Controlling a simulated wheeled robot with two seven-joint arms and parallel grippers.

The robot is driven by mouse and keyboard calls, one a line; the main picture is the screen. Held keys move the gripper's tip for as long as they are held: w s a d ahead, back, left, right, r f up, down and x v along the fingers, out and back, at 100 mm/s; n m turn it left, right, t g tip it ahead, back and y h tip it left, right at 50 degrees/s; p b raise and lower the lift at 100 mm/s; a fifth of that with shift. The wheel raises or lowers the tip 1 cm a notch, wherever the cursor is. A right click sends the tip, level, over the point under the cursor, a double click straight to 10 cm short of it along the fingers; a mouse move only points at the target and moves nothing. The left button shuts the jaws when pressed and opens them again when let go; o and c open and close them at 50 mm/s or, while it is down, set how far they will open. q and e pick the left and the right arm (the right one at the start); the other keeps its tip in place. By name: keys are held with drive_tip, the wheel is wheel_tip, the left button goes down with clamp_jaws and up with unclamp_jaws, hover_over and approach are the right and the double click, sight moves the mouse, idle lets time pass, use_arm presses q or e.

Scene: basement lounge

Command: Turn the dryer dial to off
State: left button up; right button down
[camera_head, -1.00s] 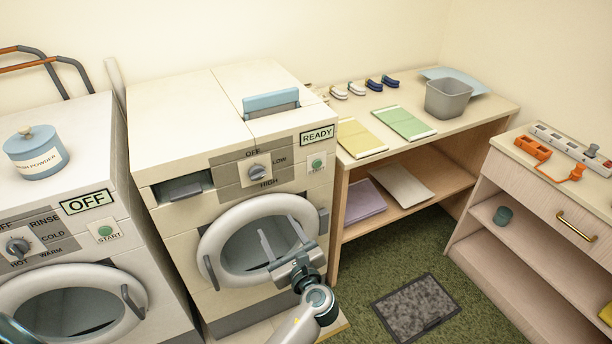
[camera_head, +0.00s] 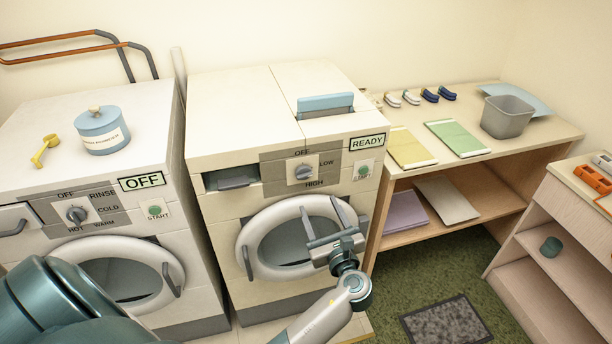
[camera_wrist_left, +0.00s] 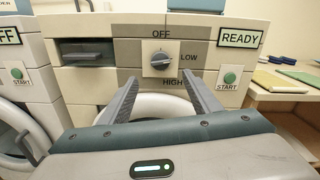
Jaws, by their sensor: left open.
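The dryer (camera_head: 225,120) is the right one of two white machines, with a lit READY sign. Its dial (camera_head: 303,172) is a grey knob on a light plate, marked OFF above, LOW at right and HIGH below. In the left wrist view the dial (camera_wrist_left: 160,61) is ahead, just above the fingertips; its grip bar seems to lie nearer LOW than OFF, but is too small to be sure. My left gripper (camera_head: 320,207) is open and empty in front of the dryer door, below the dial and apart from it. Its fingers (camera_wrist_left: 163,80) spread to either side below the dial. My right gripper is not in view.
The dryer's START button (camera_head: 363,171) is right of the dial, and the round door (camera_head: 256,230) is below. The washer (camera_head: 40,130), showing OFF, stands left with a blue tub (camera_head: 102,135) and yellow scoop (camera_head: 45,148). A wooden shelf table (camera_head: 545,135) stands right.

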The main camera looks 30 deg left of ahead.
sight(305, 176)
use_arm(q)
drive_tip(key=p+x, duration=0.3)
drive_tip(key=x, duration=1)
drive_tip(key=shift+w+a+p, duration=0.25)
drive_tip(key=shift+p, duration=0.1)
drive_tip(key=c, duration=1)
